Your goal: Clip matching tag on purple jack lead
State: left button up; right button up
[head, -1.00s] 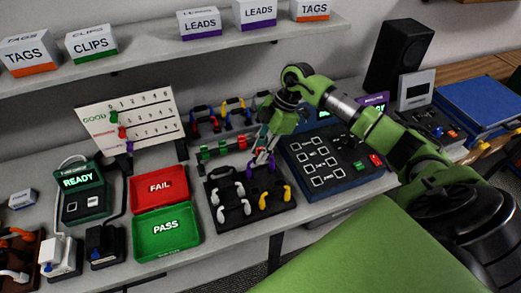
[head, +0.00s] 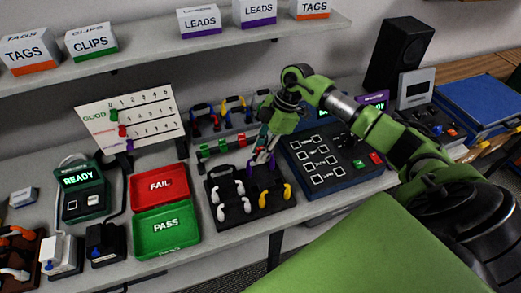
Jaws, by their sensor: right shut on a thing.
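My right gripper (head: 263,156) reaches down from above with its fingers together at the purple lead (head: 251,167). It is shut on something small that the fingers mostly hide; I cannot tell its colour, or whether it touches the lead. The purple lead sits in the back right of a black tray (head: 240,205), with white leads to its left and front left and a yellow lead (head: 287,191) in front. Green tags or clips (head: 204,151) and a red one (head: 241,141) stand on a rail behind the tray. My left gripper is out of view.
A red FAIL bin (head: 160,187) and a green PASS bin (head: 166,230) stand left of the tray. A dark button panel (head: 345,183) is close on the right. A rack of coloured leads (head: 232,103) stands behind. A shelf with labelled boxes runs above.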

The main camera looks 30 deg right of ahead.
jog(key=shift+f, duration=0.15)
jog(key=o, duration=0.9)
jog(key=shift+o, duration=0.3)
jog(key=o, duration=0.5)
jog(key=shift+r+p, duration=3.7)
jog(key=shift+r, duration=0.35)
